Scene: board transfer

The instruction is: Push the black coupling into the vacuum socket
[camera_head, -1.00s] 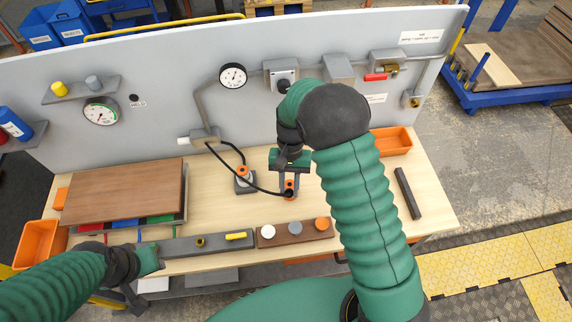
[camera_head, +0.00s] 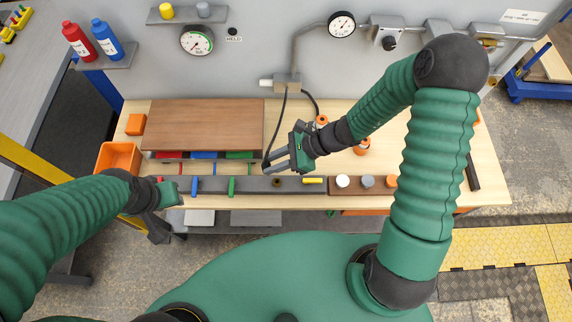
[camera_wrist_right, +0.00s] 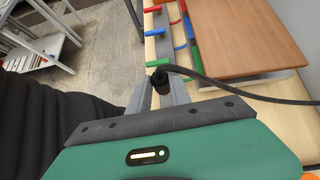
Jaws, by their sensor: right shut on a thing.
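My right gripper (camera_head: 277,161) points left over the workbench, in front of the brown board. In the right wrist view it is shut on the black coupling (camera_wrist_right: 160,80), which sits between its fingers with the black hose (camera_wrist_right: 230,90) running off to the right. In the head view the hose (camera_head: 281,120) runs up to the wall box. A small brass ring fitting (camera_head: 277,182) sits on the dark bar just below the right gripper, apart from it. I cannot tell whether this is the vacuum socket. My left gripper (camera_head: 167,195) is at the bar's left end, its fingers unclear.
The brown board (camera_head: 205,122) lies on a rack at the back left of the bench. Blue and green handles (camera_head: 231,186) stand on the dark bar (camera_head: 255,184). A brown block (camera_head: 345,186) with round knobs is to the right. An orange bin (camera_head: 118,157) is at left.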

